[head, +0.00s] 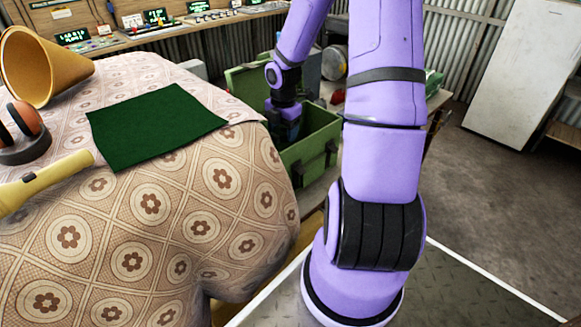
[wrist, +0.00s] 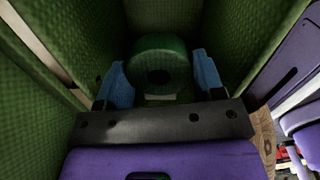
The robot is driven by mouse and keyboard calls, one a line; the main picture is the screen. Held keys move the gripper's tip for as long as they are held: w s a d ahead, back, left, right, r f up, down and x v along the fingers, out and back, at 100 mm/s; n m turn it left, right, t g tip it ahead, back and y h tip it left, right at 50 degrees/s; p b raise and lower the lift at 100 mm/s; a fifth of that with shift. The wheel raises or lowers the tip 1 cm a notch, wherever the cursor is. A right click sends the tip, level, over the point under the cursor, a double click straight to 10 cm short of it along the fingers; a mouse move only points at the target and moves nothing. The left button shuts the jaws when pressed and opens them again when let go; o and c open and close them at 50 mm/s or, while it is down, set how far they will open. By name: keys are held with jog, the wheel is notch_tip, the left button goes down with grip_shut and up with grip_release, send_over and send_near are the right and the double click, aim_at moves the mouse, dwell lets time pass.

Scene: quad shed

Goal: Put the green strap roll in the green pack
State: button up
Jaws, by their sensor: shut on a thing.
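The green pack (head: 308,158) is an open green box with its lid up, beyond the cloth-covered table in the head view. Its textured green walls (wrist: 62,45) surround my gripper in the wrist view. My gripper (wrist: 162,78) has its blue fingers on either side of the green strap roll (wrist: 160,57), shut on it. In the head view my gripper (head: 285,122) reaches down into the pack, and the roll is hidden.
The patterned cloth-covered table (head: 150,235) bears a dark green cloth (head: 155,125), a tan cone (head: 42,65), ear defenders (head: 22,132) and a yellow torch (head: 45,182). A bench with small screens (head: 195,22) runs along the back. A white panel (head: 520,70) stands at right by open floor.

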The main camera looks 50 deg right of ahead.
aim_at(283, 141)
jog(key=f, duration=1.6)
jog(key=shift+a, duration=0.2)
jog(key=shift+f, duration=0.1)
jog(key=o, duration=1)
jog(key=r, duration=1.2)
jog(key=shift+s+r, duration=0.15)
jog(key=shift+s, duration=0.05)
